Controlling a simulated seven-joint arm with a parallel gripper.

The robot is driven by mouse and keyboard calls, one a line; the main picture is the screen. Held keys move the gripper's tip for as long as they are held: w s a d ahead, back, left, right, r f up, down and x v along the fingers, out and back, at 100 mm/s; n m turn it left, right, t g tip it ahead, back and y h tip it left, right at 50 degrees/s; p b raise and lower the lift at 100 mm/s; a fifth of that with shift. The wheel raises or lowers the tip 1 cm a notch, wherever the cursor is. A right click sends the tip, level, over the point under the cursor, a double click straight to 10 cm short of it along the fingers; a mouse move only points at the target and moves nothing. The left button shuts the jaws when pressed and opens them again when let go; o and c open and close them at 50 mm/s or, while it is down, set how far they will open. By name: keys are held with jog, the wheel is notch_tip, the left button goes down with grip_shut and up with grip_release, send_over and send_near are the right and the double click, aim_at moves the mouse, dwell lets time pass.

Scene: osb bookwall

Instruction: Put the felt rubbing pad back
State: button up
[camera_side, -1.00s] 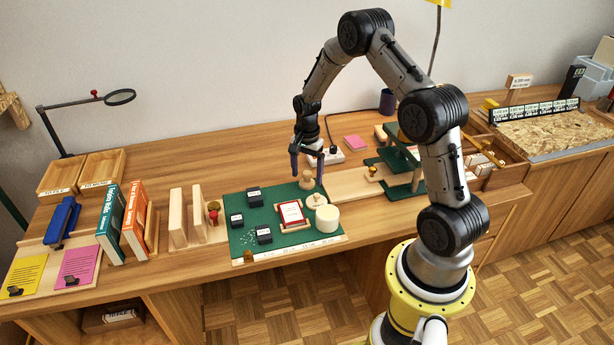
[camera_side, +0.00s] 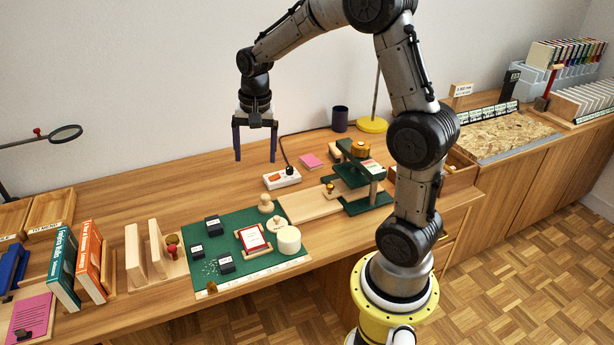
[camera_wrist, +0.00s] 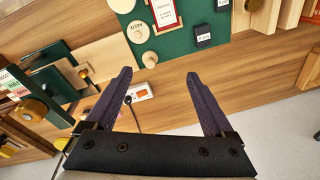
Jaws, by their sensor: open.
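A small wooden piece with a rounded knob (camera_side: 266,204) stands upright at the back edge of the green mat (camera_side: 226,236); I take it for the felt rubbing pad, but no felt shows. It also appears in the wrist view (camera_wrist: 150,60). In front of it lies a pale round disc with lettering (camera_side: 277,225), also in the wrist view (camera_wrist: 138,32). My gripper (camera_side: 256,160) is open and empty, high above the table behind the mat. In the wrist view its fingers (camera_wrist: 160,73) are spread, with nothing between them.
A cream cylinder (camera_side: 289,240), a red-framed card (camera_side: 252,238) and dark blocks (camera_side: 213,226) stand on the mat. A pale board (camera_side: 309,204) and green press (camera_side: 357,180) are to its right. Books (camera_side: 92,256) stand left.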

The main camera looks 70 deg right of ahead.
jog(key=s+a+r+n+t, duration=0.2)
jog(key=s+a+r+n, duration=0.45)
jog(key=s+a, duration=0.25)
jog(key=s+a+n+t, duration=0.1)
jog(key=s+a+n, duration=0.1)
jog(key=s, duration=0.3)
jog(key=s+a+n+t, duration=0.1)
jog(key=s+a+n, duration=0.2)
jog(key=s+n, duration=0.2)
jog(key=shift+s+a+r+y, duration=0.3)
jog(key=shift+s+r, duration=0.15)
jog(key=shift+s, duration=0.25)
dwell(0.4)
